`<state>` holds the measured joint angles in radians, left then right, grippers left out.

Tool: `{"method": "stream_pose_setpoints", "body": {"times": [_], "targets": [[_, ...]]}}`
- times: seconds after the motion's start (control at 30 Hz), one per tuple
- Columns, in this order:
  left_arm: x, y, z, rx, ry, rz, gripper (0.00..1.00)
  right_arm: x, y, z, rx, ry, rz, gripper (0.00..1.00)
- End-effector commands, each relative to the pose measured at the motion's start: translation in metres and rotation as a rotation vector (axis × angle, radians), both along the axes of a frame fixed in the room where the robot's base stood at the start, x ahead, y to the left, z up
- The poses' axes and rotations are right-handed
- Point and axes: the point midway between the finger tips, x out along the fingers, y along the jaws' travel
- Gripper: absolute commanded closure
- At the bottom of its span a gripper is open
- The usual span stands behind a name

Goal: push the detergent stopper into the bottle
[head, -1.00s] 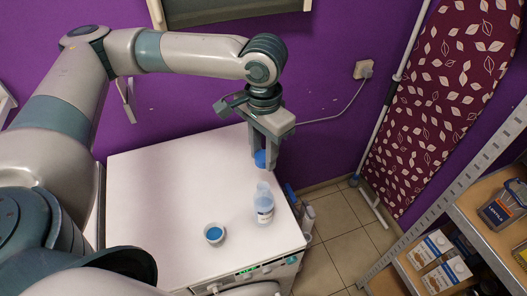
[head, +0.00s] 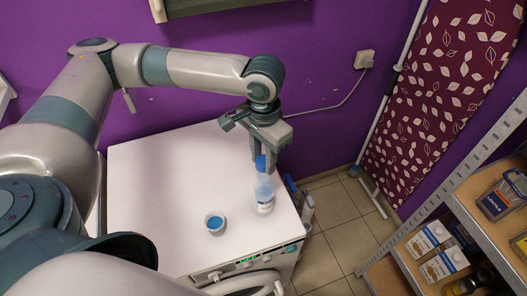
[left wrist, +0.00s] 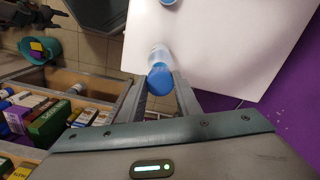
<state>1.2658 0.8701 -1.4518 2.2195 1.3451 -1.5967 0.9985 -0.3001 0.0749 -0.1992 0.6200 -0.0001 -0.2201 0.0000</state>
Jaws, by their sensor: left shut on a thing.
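My left gripper (head: 262,160) is shut on the blue stopper (head: 260,163) and points down. The clear detergent bottle (head: 264,197), with a white label, stands upright on the white machine top (head: 160,190), near its right edge. The stopper is right at the bottle's mouth; I cannot tell whether it touches or sits in it. In the left wrist view, the stopper (left wrist: 160,80) is between the fingertips and hides the mouth of the bottle (left wrist: 158,54). A dark part at the upper left there may be my right gripper (left wrist: 38,15); its jaws are unclear.
A purple wall (head: 330,60) is behind the machine. A shelf with boxes (head: 440,255) and an ironing board (head: 430,110) are at the right. The machine top's left part is clear.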

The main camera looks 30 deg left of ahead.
Motion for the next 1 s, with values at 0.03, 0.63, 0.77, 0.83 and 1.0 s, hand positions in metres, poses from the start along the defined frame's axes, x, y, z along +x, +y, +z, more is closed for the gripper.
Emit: {"method": "stream_pose_setpoints", "body": {"times": [0.03, 0.63, 0.77, 0.83, 1.0], "targets": [[0.000, 0.000, -0.004, 0.000, 0.002, 0.000, 0.93, 0.000, 0.001, 0.000, 0.001, 0.000, 0.000, 0.36], [0.000, 0.000, -0.019, 0.000, 0.000, 0.001, 0.93, 0.000, -0.007, 0.001, -0.006, 0.000, 0.002, 0.36], [0.000, 0.000, -0.019, 0.000, 0.000, 0.001, 0.93, 0.000, -0.008, 0.001, -0.007, -0.001, 0.003, 0.36], [0.000, 0.000, -0.019, 0.000, 0.000, 0.001, 0.93, 0.000, -0.008, 0.001, -0.007, -0.001, 0.003, 0.36], [0.000, 0.000, -0.019, 0.000, 0.000, 0.001, 0.93, 0.000, -0.007, 0.001, -0.007, -0.001, 0.003, 0.36]]}}
